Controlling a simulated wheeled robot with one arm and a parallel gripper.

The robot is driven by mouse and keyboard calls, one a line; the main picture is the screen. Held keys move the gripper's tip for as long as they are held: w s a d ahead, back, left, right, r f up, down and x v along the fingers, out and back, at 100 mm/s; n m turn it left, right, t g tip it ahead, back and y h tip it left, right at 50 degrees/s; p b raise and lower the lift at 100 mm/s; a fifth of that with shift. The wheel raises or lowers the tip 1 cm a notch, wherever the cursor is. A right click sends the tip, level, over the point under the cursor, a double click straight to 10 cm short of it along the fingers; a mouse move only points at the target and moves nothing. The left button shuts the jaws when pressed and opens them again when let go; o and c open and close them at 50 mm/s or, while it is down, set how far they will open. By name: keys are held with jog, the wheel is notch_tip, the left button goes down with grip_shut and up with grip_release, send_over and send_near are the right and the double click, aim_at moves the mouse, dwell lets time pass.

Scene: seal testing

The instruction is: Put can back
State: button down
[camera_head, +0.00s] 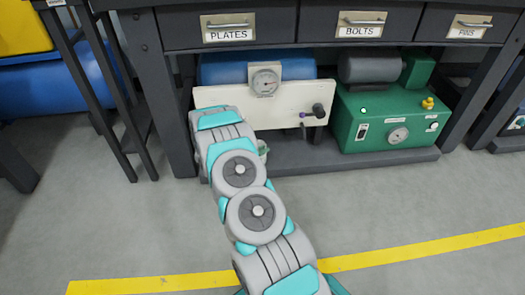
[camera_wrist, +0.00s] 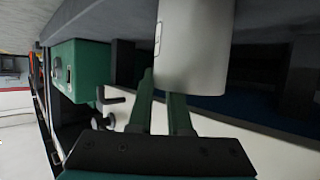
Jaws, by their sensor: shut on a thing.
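A pale grey can (camera_wrist: 192,50) fills the upper middle of the wrist view, its rounded end pointing down in that picture. My gripper (camera_wrist: 162,102) is shut on it, with the two green fingers against the can near that end. In the head view my arm reaches to the bench's lower shelf, in front of the white panel. The arm hides the gripper and most or all of the can there.
The white panel (camera_head: 225,103) carries a gauge (camera_head: 265,82) and a valve handle (camera_head: 317,110). A blue tank (camera_head: 220,68) lies behind it. A green machine (camera_head: 390,118) stands right on the shelf (camera_head: 400,161). Labelled drawers (camera_head: 352,23) hang above. The front floor (camera_head: 400,205) is clear.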

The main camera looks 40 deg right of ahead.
jog(key=c, duration=0.8)
grip_release()
jog(key=shift+c, duration=0.2)
